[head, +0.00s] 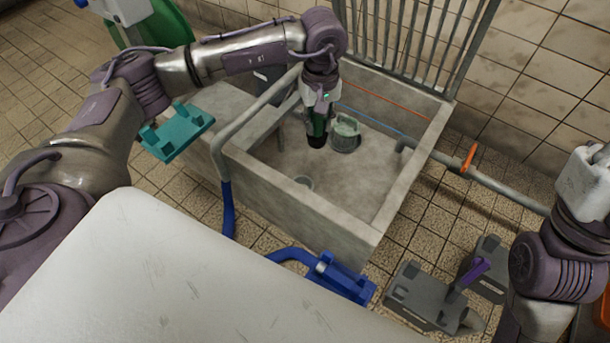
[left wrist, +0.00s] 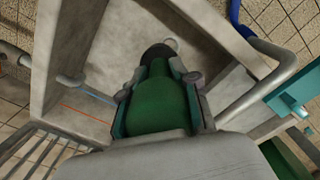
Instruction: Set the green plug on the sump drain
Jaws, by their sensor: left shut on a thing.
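My left gripper (head: 318,118) reaches down into the concrete sump (head: 368,222) and is shut on the green plug (head: 318,128). In the left wrist view the plug (left wrist: 160,108) sits between the two fingers, with its dark round end pointing away from the camera. The plug is held above the sump floor.
A pale green pot-like object (head: 345,134) stands on the sump floor just right of the plug. A grey bent pipe (head: 246,118) crosses the left wall. A metal grate (head: 418,40) rises behind. The front sump floor looks clear.

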